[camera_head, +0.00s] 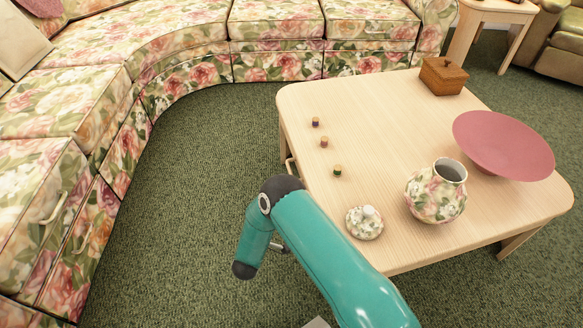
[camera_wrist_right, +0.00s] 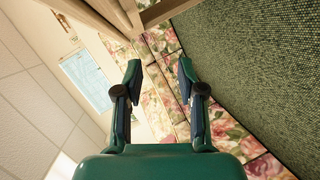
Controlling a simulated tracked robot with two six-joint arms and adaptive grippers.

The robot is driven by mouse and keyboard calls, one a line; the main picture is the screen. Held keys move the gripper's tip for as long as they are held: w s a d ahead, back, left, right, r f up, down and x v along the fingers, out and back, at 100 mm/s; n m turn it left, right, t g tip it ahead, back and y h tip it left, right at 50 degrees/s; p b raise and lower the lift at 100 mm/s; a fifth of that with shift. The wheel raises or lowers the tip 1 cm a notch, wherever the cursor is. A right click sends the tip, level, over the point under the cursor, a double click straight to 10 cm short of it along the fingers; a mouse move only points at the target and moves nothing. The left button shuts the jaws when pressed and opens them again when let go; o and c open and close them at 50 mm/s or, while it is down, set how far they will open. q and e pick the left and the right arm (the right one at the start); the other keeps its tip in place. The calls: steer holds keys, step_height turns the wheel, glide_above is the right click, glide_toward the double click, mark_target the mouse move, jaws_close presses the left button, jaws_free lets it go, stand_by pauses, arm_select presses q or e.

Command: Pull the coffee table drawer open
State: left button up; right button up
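The light wood coffee table (camera_head: 380,130) stands at the right in the head view. Pale wood (camera_wrist_right: 125,12) shows just beyond the fingers at the top. My left gripper is not in view.
On the tabletop are a floral vase (camera_head: 436,194), its lid (camera_head: 364,222), a pink bowl (camera_head: 502,145), a wooden box (camera_head: 443,76) and three small spools (camera_head: 324,142). A floral sofa (camera_head: 185,40) curves around the left and back. Green carpet (camera_head: 200,160) lies clear between.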

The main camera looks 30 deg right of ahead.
mark_target(290, 170)
arm_select(q)
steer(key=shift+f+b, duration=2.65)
steer(key=shift+b, duration=0.15)
arm_select(e)
steer(key=shift+w+d+r+n+h, duration=0.1)
steer(key=shift+w+d+h, duration=0.35)
steer(key=shift+w+d, duration=1.55)
steer(key=shift+w+d+r+n+h, duration=0.1)
steer(key=shift+w+d+h, duration=0.75)
steer(key=shift+d, duration=2.05)
steer(key=shift+w+d+r+n+h, duration=0.1)
steer(key=shift+w+d, duration=1.75)
steer(key=shift+d, duration=0.6)
steer(key=shift+c, duration=0.2)
steer(key=shift+f, duration=0.1)
jaws_close()
